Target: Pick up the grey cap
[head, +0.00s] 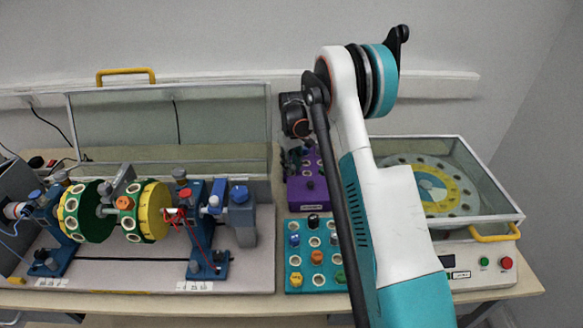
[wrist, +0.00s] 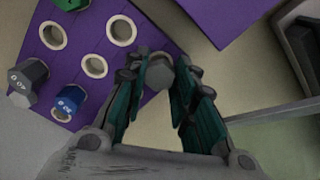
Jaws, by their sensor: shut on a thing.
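My gripper (head: 293,158) is over the back of the purple stand (head: 307,204), partly hidden by my arm in the head view. In the wrist view the two green-padded fingers (wrist: 160,92) are shut on a small grey cap (wrist: 160,74), held at their tips. The cap's round end shows; its sides are partly hidden by the fingers. The purple holed plate (wrist: 72,68) lies beyond and to the left of the fingers. The cap cannot be made out clearly in the head view.
On the plate stand a dark grey hexagonal piece (wrist: 28,82), a blue piece (wrist: 68,100) and a green one (wrist: 53,35); several holes are empty. A teal holed block (head: 318,258) stands in front. A glass-covered turntable (head: 432,190) is right, a rotor rig (head: 125,212) left.

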